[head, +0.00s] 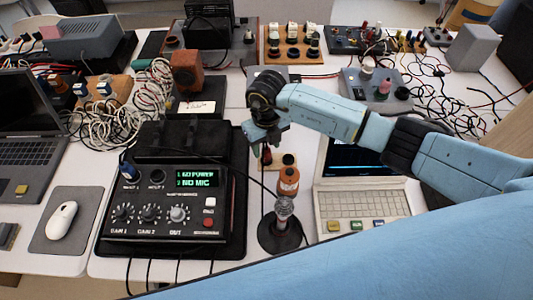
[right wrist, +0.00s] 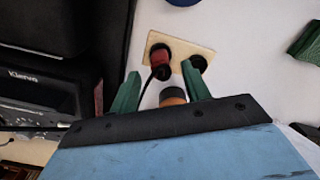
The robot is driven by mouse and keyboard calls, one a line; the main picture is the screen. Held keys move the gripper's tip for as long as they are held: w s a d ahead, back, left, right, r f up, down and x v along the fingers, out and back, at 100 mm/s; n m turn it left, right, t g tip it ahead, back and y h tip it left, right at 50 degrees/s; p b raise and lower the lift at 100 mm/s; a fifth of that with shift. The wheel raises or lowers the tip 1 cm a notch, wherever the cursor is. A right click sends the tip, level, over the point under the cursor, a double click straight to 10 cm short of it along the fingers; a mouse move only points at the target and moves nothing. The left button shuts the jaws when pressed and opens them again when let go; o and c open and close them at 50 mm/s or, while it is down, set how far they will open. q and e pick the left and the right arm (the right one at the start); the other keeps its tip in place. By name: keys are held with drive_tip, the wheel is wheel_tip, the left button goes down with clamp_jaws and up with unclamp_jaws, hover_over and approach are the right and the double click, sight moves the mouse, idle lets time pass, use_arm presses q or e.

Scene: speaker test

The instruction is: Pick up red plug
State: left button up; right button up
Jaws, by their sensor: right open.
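The red plug (right wrist: 160,56) with a black cable sits on a small wooden board (right wrist: 181,47) in the right wrist view, next to a black socket (right wrist: 199,62). In the head view the plug (head: 266,158) shows small, just below my right gripper (head: 264,136). In the wrist view my right gripper (right wrist: 162,84) is open, with its green fingers apart and the plug beyond and between their tips. Nothing is held. My left gripper is not in view.
A black audio unit (head: 165,203) lit with "NO POWER" and "NO MIC" stands left of the plug. A microphone on a round base (head: 283,212) stands in front, and an open laptop (head: 345,200) is to the right. Tangled cables (head: 110,110) lie on the left.

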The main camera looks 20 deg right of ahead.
sight(266, 149)
drive_tip(key=shift+w+f, duration=0.1)
drive_tip(key=shift+f, duration=1.4)
clamp_jaws()
drive_tip(key=shift+r, duration=0.15)
